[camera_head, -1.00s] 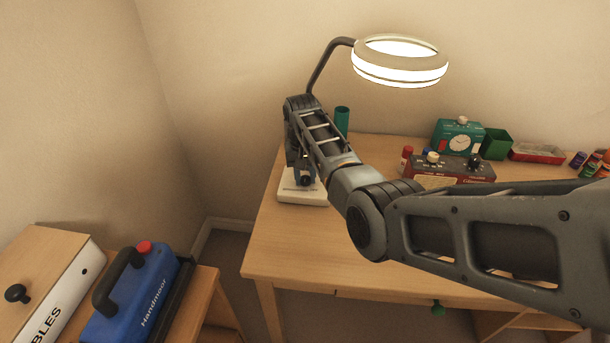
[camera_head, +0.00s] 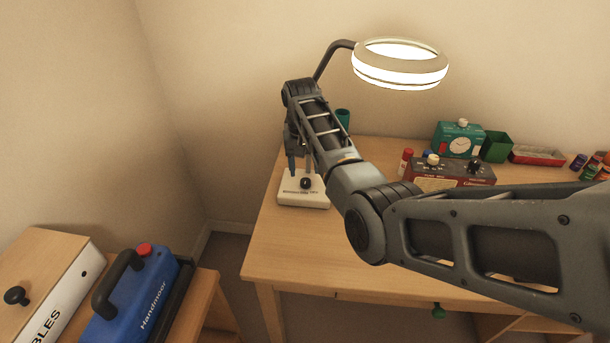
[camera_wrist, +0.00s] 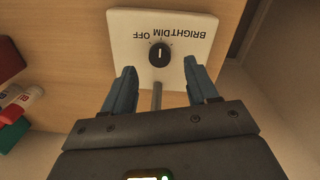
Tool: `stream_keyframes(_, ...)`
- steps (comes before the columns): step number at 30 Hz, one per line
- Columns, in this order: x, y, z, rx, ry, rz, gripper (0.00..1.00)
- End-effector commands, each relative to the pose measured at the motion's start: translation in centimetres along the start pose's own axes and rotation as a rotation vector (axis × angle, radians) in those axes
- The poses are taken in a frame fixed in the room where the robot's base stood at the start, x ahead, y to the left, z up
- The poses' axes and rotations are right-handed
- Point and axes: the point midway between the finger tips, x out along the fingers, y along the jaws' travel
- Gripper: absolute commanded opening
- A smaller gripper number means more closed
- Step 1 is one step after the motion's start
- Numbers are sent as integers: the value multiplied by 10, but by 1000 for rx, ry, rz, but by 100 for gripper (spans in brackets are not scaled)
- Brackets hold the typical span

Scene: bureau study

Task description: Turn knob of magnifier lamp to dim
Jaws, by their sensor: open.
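The magnifier lamp has a white base (camera_head: 302,198) at the desk's left end, a dark curved arm and a lit ring head (camera_head: 400,66). Its black knob (camera_head: 305,183) is on the base. In the wrist view the knob (camera_wrist: 160,54) shows a pale line running roughly up and down in the picture. The labels BRIGHT, DIM and OFF appear upside down beside it. The line lies near the DIM label; its exact setting is hard to tell. My gripper (camera_wrist: 160,72) is open and empty, its fingers apart on either side of the knob, not visibly touching it.
A teal cup (camera_head: 343,117) stands behind my arm. The desk's front left (camera_head: 290,250) is clear.

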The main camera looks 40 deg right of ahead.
Motion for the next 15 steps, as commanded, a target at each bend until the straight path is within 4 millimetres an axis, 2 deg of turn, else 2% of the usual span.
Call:
stream_keyframes(6, -28, 0, -1, 0, 3, -1, 58)
stream_keyframes(15, -35, 0, 0, 0, 0, 0, 58)
